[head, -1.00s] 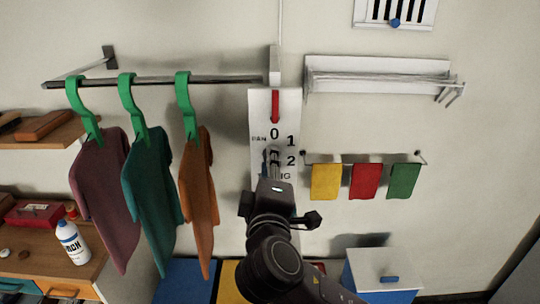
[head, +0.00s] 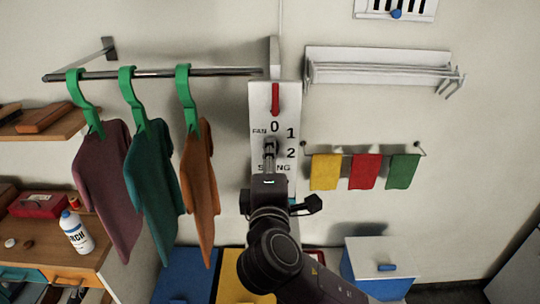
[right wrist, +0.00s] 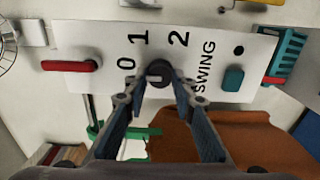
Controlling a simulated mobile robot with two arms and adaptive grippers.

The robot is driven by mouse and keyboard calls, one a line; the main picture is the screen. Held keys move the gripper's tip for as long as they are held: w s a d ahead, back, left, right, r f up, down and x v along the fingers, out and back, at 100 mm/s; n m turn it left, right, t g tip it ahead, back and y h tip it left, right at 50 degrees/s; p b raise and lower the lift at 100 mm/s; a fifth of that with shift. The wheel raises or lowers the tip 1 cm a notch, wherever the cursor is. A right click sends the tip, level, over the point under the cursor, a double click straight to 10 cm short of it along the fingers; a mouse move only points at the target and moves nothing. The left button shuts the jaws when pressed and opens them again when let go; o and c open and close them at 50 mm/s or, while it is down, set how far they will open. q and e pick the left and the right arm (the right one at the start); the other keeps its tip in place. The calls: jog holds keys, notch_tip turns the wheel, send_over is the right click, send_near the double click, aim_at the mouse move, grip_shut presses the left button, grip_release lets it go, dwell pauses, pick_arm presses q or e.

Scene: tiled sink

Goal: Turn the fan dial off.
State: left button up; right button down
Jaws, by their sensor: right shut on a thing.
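The fan dial is a small dark round knob (right wrist: 160,70) on a white wall panel (head: 291,104). The numbers 0, 1 and 2 are printed around it. In the right wrist view, the fingertips of my right gripper (right wrist: 159,80) are shut on the knob, one on each side. In the head view, my right gripper (head: 270,147) reaches up to the panel and covers most of the dial. Which number the dial points at cannot be told. My left gripper is not in view.
A red lever (head: 275,98) sits above the dial. In the right wrist view, a teal button (right wrist: 232,78) is beside the word SWING. Clothes such as an orange shirt (head: 199,190) hang close on the left. Small cloths, including a yellow one (head: 325,172), hang on the right.

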jog(key=c, duration=1.6)
grip_release()
jog(key=s, duration=1.2)
